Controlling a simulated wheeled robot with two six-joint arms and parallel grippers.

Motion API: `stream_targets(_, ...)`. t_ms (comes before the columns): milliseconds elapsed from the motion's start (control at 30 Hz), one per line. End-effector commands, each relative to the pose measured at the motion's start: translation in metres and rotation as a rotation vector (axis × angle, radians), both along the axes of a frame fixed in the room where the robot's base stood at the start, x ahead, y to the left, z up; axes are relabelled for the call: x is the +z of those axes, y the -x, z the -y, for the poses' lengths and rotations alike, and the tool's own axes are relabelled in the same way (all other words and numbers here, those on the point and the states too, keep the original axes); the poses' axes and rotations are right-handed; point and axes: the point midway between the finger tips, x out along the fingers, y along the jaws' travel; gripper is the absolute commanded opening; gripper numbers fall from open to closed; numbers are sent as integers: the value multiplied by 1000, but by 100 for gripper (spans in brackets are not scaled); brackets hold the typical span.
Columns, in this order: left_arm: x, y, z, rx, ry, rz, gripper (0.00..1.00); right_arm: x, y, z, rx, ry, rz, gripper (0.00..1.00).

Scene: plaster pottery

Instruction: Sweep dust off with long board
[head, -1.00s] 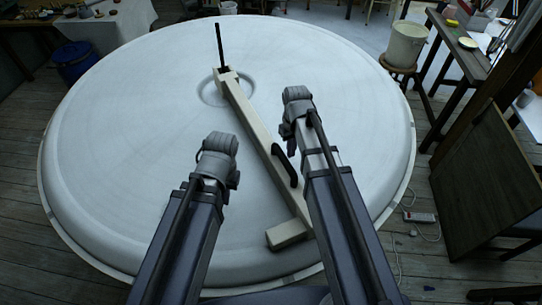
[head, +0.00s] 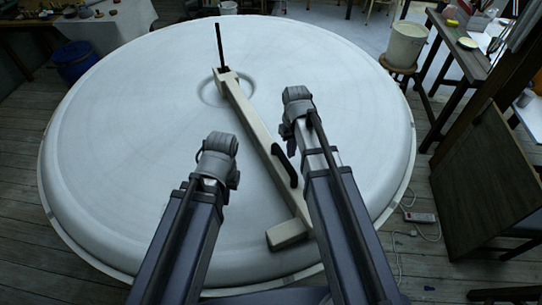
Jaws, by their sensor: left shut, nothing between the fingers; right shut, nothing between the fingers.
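The long board (head: 256,131) is a pale beam lying over a large round white plaster disc (head: 120,150). It runs from a dark upright rod (head: 220,47) near the disc's centre to a short crosspiece (head: 288,234) near the front rim. A black handle (head: 285,166) sits on its right side. My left gripper (head: 217,155) is shut and empty, left of the board and apart from it. My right gripper (head: 296,103) is shut and empty, to the right of the board's upper half, above the disc. My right arm passes close by the handle and crosspiece. Separate dust is hard to make out.
A white bucket (head: 406,44) stands on a stool at the upper right, beside a wooden bench (head: 462,48). A dark panel (head: 487,180) leans at the right. A blue barrel (head: 76,63) stands at the upper left. A power strip (head: 420,217) lies on the floor.

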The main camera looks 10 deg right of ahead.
Motion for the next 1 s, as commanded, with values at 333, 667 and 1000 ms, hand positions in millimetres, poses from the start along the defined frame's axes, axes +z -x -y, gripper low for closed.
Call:
stream_targets(333,-4,0,0,0,0,0,0,-4,0,0,0,0,0,0)
stream_targets(667,-14,0,0,0,0,0,0,-14,0,0,0,0,0,0)
stream_targets(1000,-24,0,0,0,0,0,0,-24,0,0,0,0,0,0)
